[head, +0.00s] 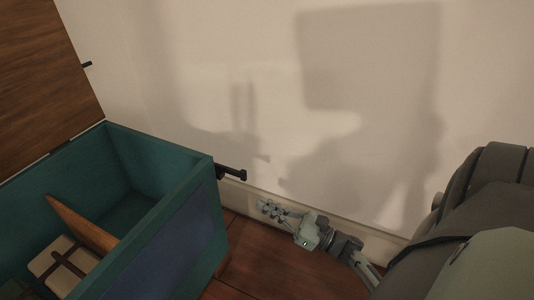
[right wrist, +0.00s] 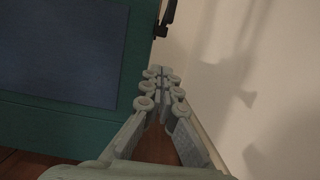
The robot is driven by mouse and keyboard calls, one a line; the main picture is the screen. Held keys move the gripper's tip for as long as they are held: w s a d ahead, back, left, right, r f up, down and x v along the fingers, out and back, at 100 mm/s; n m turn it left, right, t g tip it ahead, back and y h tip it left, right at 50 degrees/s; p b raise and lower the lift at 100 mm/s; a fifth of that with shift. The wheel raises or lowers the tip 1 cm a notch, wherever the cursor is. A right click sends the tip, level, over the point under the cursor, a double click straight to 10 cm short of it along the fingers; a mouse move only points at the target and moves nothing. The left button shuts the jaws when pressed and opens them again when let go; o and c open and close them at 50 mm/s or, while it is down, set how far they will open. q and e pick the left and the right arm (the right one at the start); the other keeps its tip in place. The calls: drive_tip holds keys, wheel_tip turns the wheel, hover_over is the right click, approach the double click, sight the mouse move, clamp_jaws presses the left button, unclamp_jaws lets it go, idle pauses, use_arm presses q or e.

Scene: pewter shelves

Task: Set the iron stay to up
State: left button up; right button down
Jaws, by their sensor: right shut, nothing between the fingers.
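The iron stay (head: 232,174) is a short dark bar with a knob at its end. It sticks out to the right from the top right corner of the teal chest (head: 165,232), near the wall, and lies nearly level. In the right wrist view the stay (right wrist: 165,20) shows at the top, beside the chest's edge. The chest's brown wooden lid (head: 45,75) stands open at the left, with a small dark peg (head: 87,65) on its edge. My right gripper (head: 264,207) is shut and empty, below and right of the stay, apart from it. My left gripper is out of view.
Inside the chest are a slanted wooden board (head: 82,222) and a pale item with dark bands (head: 48,264). The pale wall (head: 240,60) is close behind the chest and my right gripper. Bare wooden floor (head: 262,270) lies right of the chest.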

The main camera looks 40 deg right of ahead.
sight(224, 173)
drive_tip(key=w+a+r, duration=0.1)
drive_tip(key=w+r, duration=0.2)
drive_tip(key=w, duration=0.1)
drive_tip(key=w+a+r, duration=0.1)
drive_tip(key=w+r, duration=0.1)
drive_tip(key=shift+w+a+r, duration=0.15)
drive_tip(key=shift+a+r, duration=0.15)
drive_tip(key=shift+r, duration=0.05)
